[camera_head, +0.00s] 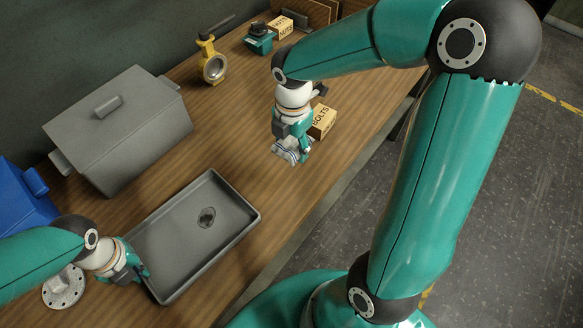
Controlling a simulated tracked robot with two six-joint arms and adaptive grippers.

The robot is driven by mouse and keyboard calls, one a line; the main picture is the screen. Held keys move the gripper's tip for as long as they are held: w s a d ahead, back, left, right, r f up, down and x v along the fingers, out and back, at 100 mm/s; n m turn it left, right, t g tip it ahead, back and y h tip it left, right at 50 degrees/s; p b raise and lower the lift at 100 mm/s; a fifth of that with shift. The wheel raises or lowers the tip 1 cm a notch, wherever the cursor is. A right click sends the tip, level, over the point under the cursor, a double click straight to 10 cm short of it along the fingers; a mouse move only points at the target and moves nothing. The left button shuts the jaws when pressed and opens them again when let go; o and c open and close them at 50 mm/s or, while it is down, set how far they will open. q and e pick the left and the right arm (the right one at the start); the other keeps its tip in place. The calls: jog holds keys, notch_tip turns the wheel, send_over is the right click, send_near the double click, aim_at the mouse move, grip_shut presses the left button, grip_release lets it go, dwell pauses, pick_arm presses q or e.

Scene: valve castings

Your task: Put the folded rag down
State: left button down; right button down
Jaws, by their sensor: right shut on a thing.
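My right gripper (301,146) points down over the wooden bench and is shut on the folded rag (285,153). The rag is a small grey bundle, partly covered by the gripper. I cannot tell whether the rag touches the bench top. My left gripper (138,274) is at the lower left, beside the near-left edge of a grey tray (240,232). Its fingers are too small and turned away to show whether they are open.
The tray has a dark patch inside. A grey lidded box (125,135), a blue bin (22,205) and a round metal flange (63,290) stand left. A BOLTS carton (322,121) stands just right of my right gripper. A yellow valve (212,62) and green valve (259,42) stand behind.

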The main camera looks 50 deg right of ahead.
aim_at(292, 140)
notch_tip(292, 140, down, 8)
jog(key=shift+f, duration=0.25)
jog(key=shift+f, duration=0.3)
jog(key=shift+a+f, duration=0.1)
jog(key=shift+f, duration=0.15)
jog(key=shift+c, duration=1.9)
grip_release()
jog(key=shift+f, duration=0.1)
notch_tip(292, 140, up, 14)
jog(key=shift+f, duration=0.25)
jog(key=shift+o, duration=0.3)
